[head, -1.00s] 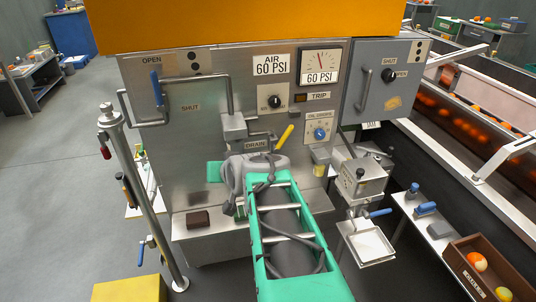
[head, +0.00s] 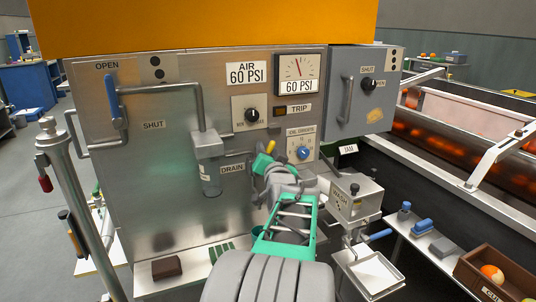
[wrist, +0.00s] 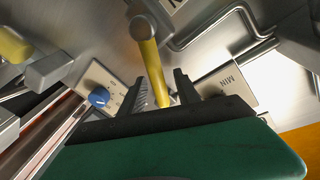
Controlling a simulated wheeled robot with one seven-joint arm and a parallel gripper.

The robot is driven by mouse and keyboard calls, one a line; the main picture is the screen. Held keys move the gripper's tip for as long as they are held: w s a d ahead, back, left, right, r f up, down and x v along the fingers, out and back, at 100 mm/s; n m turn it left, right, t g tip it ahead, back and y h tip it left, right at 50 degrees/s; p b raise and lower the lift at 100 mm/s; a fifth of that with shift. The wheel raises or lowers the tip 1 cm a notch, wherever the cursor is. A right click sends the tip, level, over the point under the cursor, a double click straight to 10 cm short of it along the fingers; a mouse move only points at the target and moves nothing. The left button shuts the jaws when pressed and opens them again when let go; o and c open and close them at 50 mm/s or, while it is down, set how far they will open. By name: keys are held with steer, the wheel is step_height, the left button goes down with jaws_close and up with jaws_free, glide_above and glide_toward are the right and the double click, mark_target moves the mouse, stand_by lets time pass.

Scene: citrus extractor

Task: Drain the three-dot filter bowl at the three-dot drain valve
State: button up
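The drain valve's yellow lever (wrist: 151,65) runs between the two dark fingers of my gripper (wrist: 163,84) in the wrist view. The fingers are apart, with one on each side of the lever. In the head view my gripper (head: 264,160) is at the panel, right of the DRAIN label (head: 232,169), and the lever's yellow tip (head: 271,147) shows above it. My arm hides most of the valve. The grey filter bowl (head: 209,178) hangs below a pipe block left of the label. I cannot tell the liquid level in it.
A blue-handled lever (head: 116,103) by OPEN and SHUT labels is at upper left. A blue dial (head: 303,152) is close right of my gripper. A wash fixture (head: 355,196) stands farther right. A dark brown block (head: 167,267) lies on the ledge below.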

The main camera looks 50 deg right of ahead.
steer(key=shift+c, duration=0.5)
jaws_close()
stand_by(0.9)
